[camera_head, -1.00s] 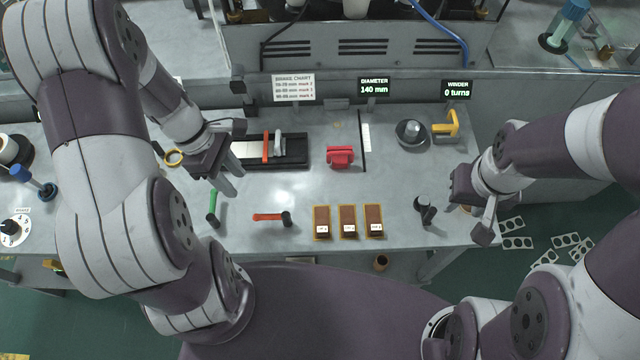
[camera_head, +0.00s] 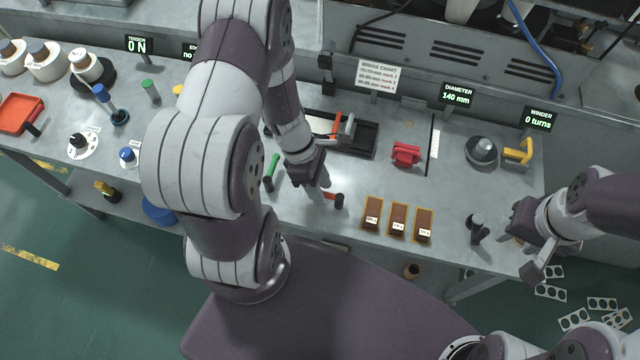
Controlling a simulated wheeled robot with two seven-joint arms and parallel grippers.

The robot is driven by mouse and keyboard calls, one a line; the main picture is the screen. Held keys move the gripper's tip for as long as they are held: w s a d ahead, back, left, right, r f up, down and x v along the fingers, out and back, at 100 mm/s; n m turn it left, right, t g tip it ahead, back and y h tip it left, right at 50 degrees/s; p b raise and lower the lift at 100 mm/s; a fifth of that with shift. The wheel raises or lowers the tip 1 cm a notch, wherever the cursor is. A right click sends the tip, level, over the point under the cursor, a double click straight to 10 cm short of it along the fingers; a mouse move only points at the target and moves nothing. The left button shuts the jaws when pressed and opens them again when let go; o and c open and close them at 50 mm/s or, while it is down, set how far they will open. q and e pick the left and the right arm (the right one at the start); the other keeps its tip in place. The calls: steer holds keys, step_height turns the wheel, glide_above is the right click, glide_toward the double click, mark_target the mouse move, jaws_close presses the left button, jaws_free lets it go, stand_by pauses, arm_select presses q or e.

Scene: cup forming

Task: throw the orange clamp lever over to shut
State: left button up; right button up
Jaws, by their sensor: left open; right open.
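The orange clamp lever (camera_head: 336,123) is a thin orange bar on the black clamp fixture (camera_head: 366,140) at the back middle of the bench. A pale block (camera_head: 347,129) stands close to its right. My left arm hides the fixture's left part. My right gripper (camera_head: 524,258) is open at the bench's front right edge, far from the lever.
A red block (camera_head: 405,153) sits right of the fixture. Three brown trays (camera_head: 397,218) line the front edge. A dark tool (camera_head: 476,230) stands near my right gripper. A yellow handle (camera_head: 518,152) is at the back right.

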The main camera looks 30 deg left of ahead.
arm_select(q)
steer(key=shift+w+d, duration=0.1)
steer(key=shift+w, duration=0.05)
steer(key=shift+c, duration=1.3)
jaws_close()
